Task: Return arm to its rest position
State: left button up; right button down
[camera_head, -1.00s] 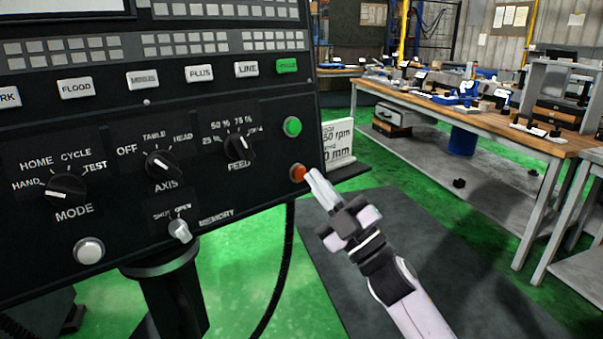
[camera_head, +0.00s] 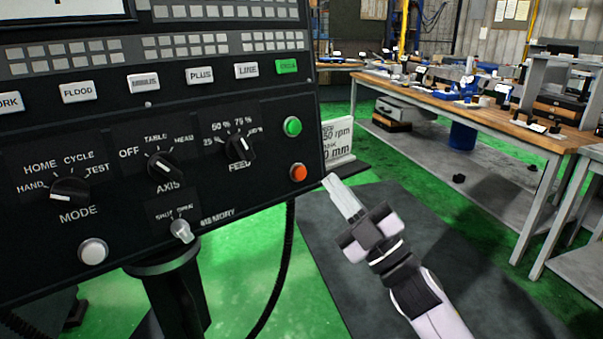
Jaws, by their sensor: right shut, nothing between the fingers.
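My right gripper (camera_head: 331,182) is shut and empty, its fingertips pointing up and left, to the right of the control panel (camera_head: 215,262) and apart from it. The right arm comes in from the bottom right. The red-orange button (camera_head: 298,172) on the panel's lower right is uncovered, a short way left of the fingertips. A green button (camera_head: 292,127) is above it. My left gripper is not in view.
The panel carries the mode knob (camera_head: 70,189), axis knob (camera_head: 161,167), feed knob (camera_head: 240,147) and memory switch (camera_head: 181,230). A white sign (camera_head: 338,140) stands behind the gripper. A wooden workbench (camera_head: 470,115) is at the right. A dark mat (camera_head: 335,290) lies on the green floor.

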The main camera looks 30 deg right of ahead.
dwell(0.3)
notch_tip(320, 180, down, 18)
jog(key=s+a+m+g+h+p, duration=0.2)
jog(key=m+g+h, duration=0.35)
jog(key=m, duration=0.25)
jog(key=s+a+f+m+g, duration=0.1)
jog(key=s+a+f+g, duration=0.1)
jog(key=s+f, duration=0.2)
jog(key=s+a+f+m+g+y+p, duration=0.1)
jog(key=s+a+f+g, duration=0.2)
jog(key=s+f, duration=0.2)
jog(key=s+a+f+m+g, duration=0.1)
jog(key=s+a+f+g, duration=0.1)
jog(key=s+f, duration=0.3)
notch_tip(320, 180, down, 5)
jog(key=shift+a+r+g, duration=0.2)
jog(key=shift+a+g, duration=0.2)
jog(key=shift+g, duration=0.25)
